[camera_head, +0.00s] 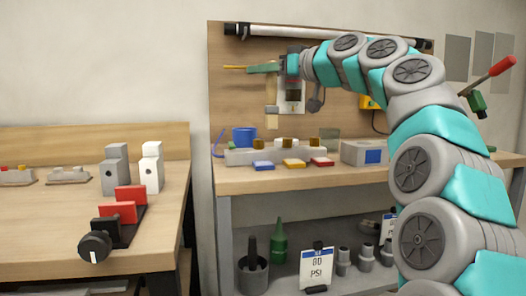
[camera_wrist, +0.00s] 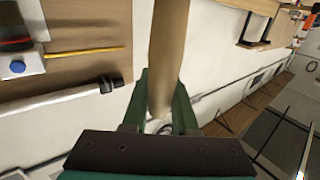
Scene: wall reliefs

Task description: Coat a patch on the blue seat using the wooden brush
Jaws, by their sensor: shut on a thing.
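My gripper (camera_head: 265,68) is raised above the back workbench, its green fingers shut on a wooden handle. In the wrist view the pale brown handle (camera_wrist: 168,50) runs up between the fingers of my gripper (camera_wrist: 162,100). A low blue piece (camera_head: 263,165) lies at the front of a long grey block, beside a yellow and a red piece. I cannot tell which is the blue seat.
A wooden backboard (camera_head: 240,90) rises behind the bench. The lower shelf (camera_head: 290,279) holds a bottle, a PSI sign and fittings.

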